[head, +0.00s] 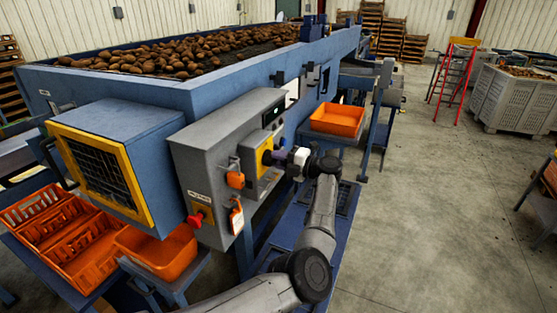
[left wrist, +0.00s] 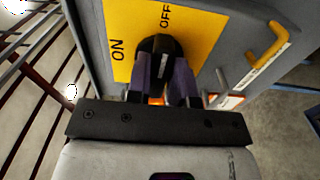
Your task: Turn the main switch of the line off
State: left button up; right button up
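The main switch has a yellow plate (left wrist: 205,35) with ON at left and OFF at the top in the left wrist view. Its black knob (left wrist: 158,46) sits on this plate. In the head view the yellow plate (head: 264,157) is on the grey control box. My left gripper (left wrist: 163,78) has its two dark purple fingers on either side of the knob's handle and looks shut on it. It also shows at the switch in the head view (head: 274,156). The fingers hide part of the handle, so I cannot tell which mark it points to. My right gripper is not in view.
The grey cabinet (head: 205,165) carries a red knob (head: 196,219) and orange padlock-like parts (head: 235,180). A yellow handle (left wrist: 268,44) stands beside the switch plate. Orange crates (head: 336,120) stand near the machine. The concrete floor at right is mostly clear.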

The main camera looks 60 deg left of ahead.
pick_arm(q)
jog(key=o, duration=0.4)
jog(key=shift+d, duration=0.1)
jog(key=b+v, duration=0.2)
jog(key=v, duration=1.1)
jog(key=shift+w+d+b, duration=0.2)
jog(key=shift+d+b, duration=0.05)
jog(key=shift+b, duration=0.15)
jog(key=shift+w, duration=0.1)
